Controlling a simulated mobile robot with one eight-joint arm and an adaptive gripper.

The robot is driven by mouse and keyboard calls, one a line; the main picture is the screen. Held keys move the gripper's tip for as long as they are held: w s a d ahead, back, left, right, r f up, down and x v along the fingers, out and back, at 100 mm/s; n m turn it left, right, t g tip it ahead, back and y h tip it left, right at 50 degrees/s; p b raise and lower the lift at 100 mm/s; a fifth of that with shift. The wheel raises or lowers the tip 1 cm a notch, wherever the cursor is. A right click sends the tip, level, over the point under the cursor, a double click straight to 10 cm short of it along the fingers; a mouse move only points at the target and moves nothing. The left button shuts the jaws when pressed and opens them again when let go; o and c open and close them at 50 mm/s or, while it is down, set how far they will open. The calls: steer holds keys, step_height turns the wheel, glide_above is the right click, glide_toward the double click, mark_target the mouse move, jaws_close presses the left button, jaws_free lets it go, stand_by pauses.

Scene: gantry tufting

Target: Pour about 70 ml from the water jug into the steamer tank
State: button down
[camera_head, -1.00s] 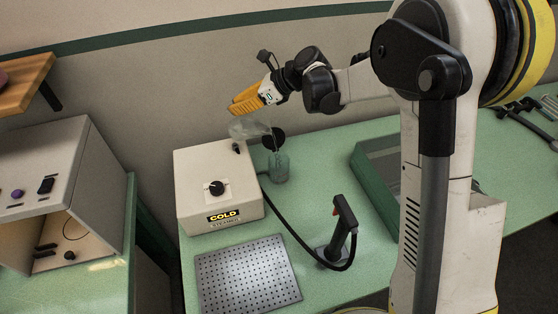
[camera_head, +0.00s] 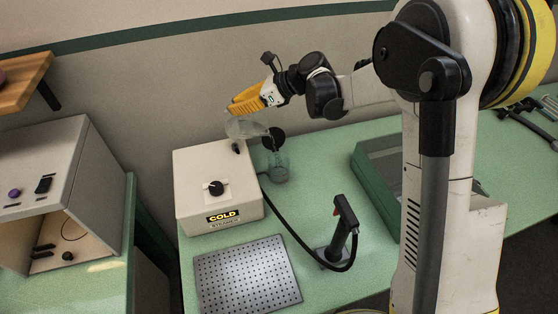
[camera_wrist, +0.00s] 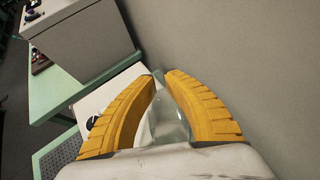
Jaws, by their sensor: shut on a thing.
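My gripper (camera_head: 233,108) has yellow fingers and is shut on the clear water jug (camera_head: 243,127), high above the back of the steamer box (camera_head: 216,189). The jug is tilted, nearly on its side, with its right end toward a round black part (camera_head: 273,139). A clear greenish steamer tank (camera_head: 279,168) stands behind the box's right side, below that black part. I cannot make out a water stream or the water level. In the wrist view the jug (camera_wrist: 168,125) shows between the fingers, partly hidden by them.
A black handpiece (camera_head: 340,228) stands right of the steamer, joined to it by a hose. A perforated metal plate (camera_head: 247,279) lies in front. A green tray (camera_head: 378,178) is at the right. A grey cabinet (camera_head: 75,165) stands left, and the wall is close behind.

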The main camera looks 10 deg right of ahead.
stand_by(0.3)
steer(key=shift+a+r+h+p, duration=0.35)
steer(key=shift+r+p, duration=0.1)
steer(key=shift+p, duration=0.25)
steer(key=shift+w+a+f+g+h+p, duration=0.15)
steer(key=shift+a+f+g+h+p, duration=0.1)
steer(key=shift+a+f+h, duration=0.35)
steer(key=shift+w+a+f+g+h+p, duration=0.15)
steer(key=shift+a+f+g+h+p, duration=0.15)
steer(key=shift+h, duration=0.35)
steer(key=shift+w+a+f, duration=0.1)
steer(key=shift+a+f, duration=0.05)
steer(key=shift+f, duration=0.1)
steer(key=shift+w+a+r+h+p, duration=0.15)
steer(key=shift+h+p, duration=0.15)
steer(key=shift+h, duration=0.3)
steer(key=shift+w+a+f+h, duration=0.1)
steer(key=shift+a+f+h, duration=0.2)
steer(key=shift+a+h, duration=0.15)
steer(key=shift+a+g, duration=0.1)
steer(key=shift+g, duration=0.15)
